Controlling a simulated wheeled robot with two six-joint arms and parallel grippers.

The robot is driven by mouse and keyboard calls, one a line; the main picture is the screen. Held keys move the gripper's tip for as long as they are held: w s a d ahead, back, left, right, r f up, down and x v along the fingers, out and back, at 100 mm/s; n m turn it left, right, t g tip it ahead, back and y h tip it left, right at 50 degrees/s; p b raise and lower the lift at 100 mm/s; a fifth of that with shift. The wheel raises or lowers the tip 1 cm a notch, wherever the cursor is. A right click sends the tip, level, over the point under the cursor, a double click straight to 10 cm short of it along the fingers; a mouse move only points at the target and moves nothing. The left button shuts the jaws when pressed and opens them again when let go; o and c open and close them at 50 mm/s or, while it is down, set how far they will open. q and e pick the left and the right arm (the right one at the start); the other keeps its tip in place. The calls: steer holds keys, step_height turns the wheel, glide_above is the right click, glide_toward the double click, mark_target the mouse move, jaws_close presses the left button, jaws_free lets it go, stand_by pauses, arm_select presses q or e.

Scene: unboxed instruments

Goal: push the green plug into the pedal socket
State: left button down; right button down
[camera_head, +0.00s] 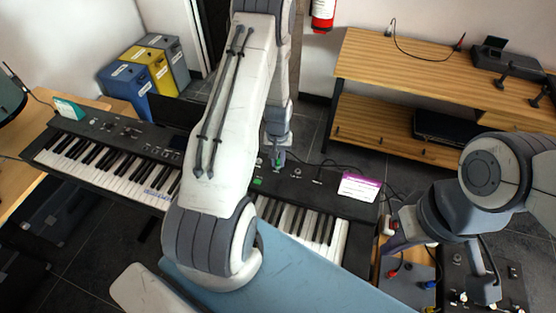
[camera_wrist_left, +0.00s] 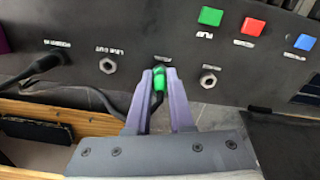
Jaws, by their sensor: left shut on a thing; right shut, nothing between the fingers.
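The green plug (camera_wrist_left: 158,80) is gripped between the purple-grey fingers of my left gripper (camera_wrist_left: 160,98), with its black cable hanging below. Its tip points at the keyboard's dark back panel (camera_wrist_left: 130,35), under a small label. The socket there is hidden behind the plug, so I cannot tell whether the tip is inside it. In the head view my left gripper (camera_head: 278,157) is at the keyboard's back edge, right of centre. My right gripper (camera_head: 394,244) is shut and empty beyond the keyboard's right end, partly hidden by its own wrist.
Bare sockets flank the plug, a left one (camera_wrist_left: 108,65) and a right one (camera_wrist_left: 209,80). A black plug (camera_wrist_left: 46,65) sits further left. Green, red and blue buttons (camera_wrist_left: 253,26) are above. A wooden shelf (camera_head: 400,75) stands behind.

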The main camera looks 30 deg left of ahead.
arm_select(q)
steer(key=c, duration=0.7)
jaws_free()
steer(key=shift+f, duration=0.1)
